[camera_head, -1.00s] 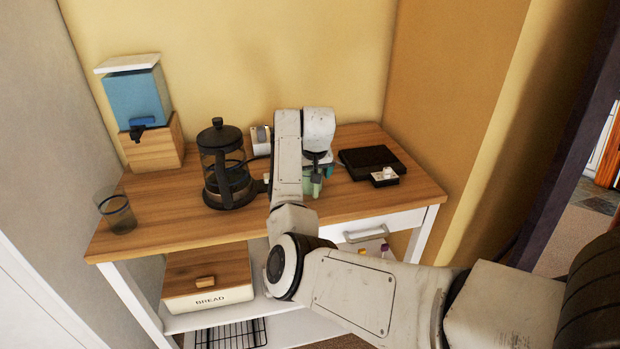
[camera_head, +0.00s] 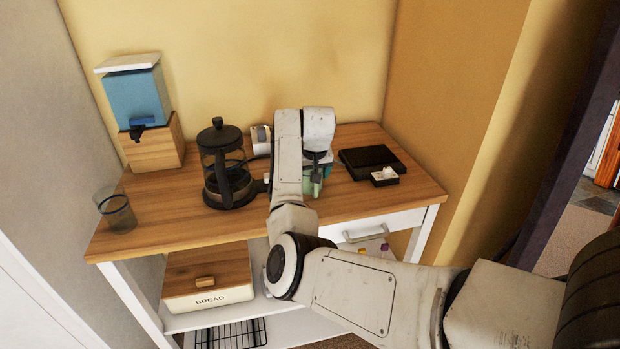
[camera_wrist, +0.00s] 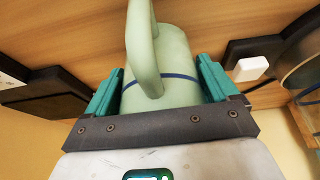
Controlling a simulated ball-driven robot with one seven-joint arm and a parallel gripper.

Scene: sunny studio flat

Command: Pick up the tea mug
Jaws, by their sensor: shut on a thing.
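The tea mug is pale green with a blue band. In the wrist view the mug (camera_wrist: 178,62) lies between the two teal fingers of my gripper (camera_wrist: 162,90), which is shut on it, with its handle facing the camera. In the head view only a small green part of the mug (camera_head: 316,188) shows below my wrist, above the wooden top; the rest is hidden behind my arm. I cannot tell whether the mug touches the top.
A French press (camera_head: 228,180) stands just left of my gripper on the cart (camera_head: 165,205). A black flat box (camera_head: 372,161) and a small white-topped item (camera_head: 385,177) lie to the right. A glass (camera_head: 118,214) and a blue dispenser (camera_head: 138,98) stand at the left.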

